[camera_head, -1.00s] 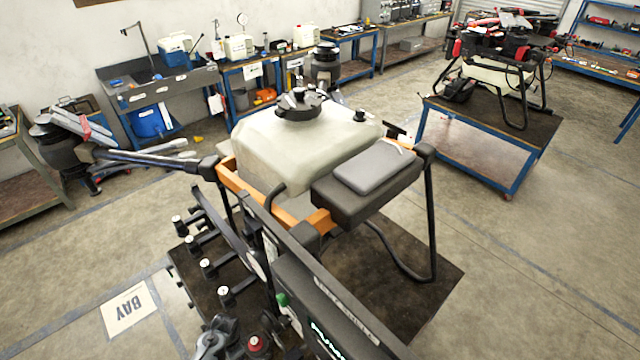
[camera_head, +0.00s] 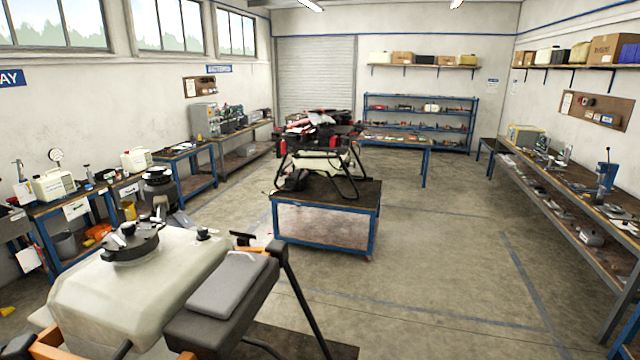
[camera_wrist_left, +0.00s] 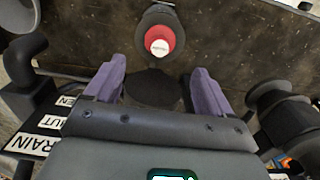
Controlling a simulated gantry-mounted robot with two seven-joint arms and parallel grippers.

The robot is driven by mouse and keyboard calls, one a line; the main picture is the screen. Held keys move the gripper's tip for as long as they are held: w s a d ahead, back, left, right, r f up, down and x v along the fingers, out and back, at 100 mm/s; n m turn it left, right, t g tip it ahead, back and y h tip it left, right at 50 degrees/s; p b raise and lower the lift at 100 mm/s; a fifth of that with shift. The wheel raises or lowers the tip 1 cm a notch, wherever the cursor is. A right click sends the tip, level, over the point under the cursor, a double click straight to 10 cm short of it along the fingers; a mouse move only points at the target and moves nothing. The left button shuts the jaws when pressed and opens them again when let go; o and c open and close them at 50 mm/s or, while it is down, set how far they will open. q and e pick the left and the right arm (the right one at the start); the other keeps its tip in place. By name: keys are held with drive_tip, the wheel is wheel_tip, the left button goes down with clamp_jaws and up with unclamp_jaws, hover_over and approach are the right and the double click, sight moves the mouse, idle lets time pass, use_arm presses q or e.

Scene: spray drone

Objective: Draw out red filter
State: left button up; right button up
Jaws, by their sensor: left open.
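The red filter (camera_wrist_left: 162,42) shows in the left wrist view as a red round part with a pale, lettered end, set in a dark round holder (camera_wrist_left: 158,15). My left gripper (camera_wrist_left: 158,67) has two purple fingers spread apart, one on each side below the filter in the picture. Nothing is between the fingers, and the filter lies beyond their tips. The spray drone's pale tank (camera_head: 135,280) with its black lid stands at the lower left of the head view. Neither the filter nor either gripper shows in the head view.
In the left wrist view, a dark valve part with labels (camera_wrist_left: 40,142) reading "DRAIN" and "SHUT" is close on the left. Black round parts (camera_wrist_left: 283,115) are close on the right. In the head view, a blue-framed cart (camera_head: 325,225) carries another drone. Open floor lies to its right.

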use_arm(q)
wheel_tip(320, 180, down, 6)
drive_tip(key=b, duration=0.6)
drive_tip(key=shift+r, duration=0.1)
drive_tip(key=shift+f+b, duration=0.8)
drive_tip(key=shift+f, duration=0.7)
drive_tip(key=shift+p, duration=0.3)
